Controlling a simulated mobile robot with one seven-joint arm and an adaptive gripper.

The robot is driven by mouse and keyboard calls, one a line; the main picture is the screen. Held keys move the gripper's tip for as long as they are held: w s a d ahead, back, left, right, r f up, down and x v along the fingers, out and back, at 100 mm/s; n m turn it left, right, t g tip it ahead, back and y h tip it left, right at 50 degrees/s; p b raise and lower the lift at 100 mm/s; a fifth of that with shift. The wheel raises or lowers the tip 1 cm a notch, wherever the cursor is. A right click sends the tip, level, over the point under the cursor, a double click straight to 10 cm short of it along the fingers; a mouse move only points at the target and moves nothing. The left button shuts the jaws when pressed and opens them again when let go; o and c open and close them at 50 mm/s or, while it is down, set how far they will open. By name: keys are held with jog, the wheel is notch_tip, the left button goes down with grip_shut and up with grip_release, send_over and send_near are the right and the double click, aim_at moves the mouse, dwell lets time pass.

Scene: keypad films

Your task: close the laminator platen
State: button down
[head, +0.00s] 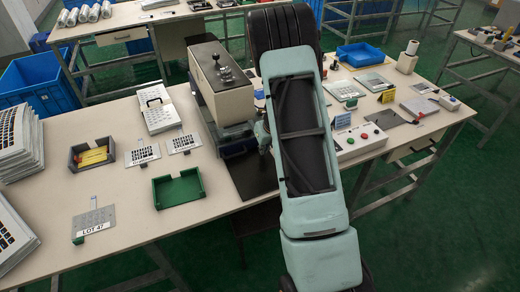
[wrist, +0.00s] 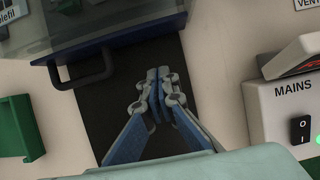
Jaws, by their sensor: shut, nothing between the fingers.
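The laminator (head: 222,88) is a beige box with a dark top and a knob, left of my arm in the head view. A dark blue part (head: 238,147) sits low at its front. In the wrist view, a grey panel with a dark blue edge (wrist: 115,42) and a dark handle (wrist: 88,78) shows at upper left. I cannot tell how far the platen is open. My gripper (wrist: 157,88) is shut and empty over the black mat, right of the handle and apart from it in the picture. In the head view my arm hides most of the gripper.
A control box (wrist: 285,110) marked MAINS stands right of the black mat (head: 252,176). A green tray (head: 178,190) lies to the left, with printed cards and a dark tray (head: 92,154) beyond it. Bare tabletop lies between the green tray and the mat.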

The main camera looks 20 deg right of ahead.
jog(key=v, duration=1)
jog(key=shift+p, duration=0.4)
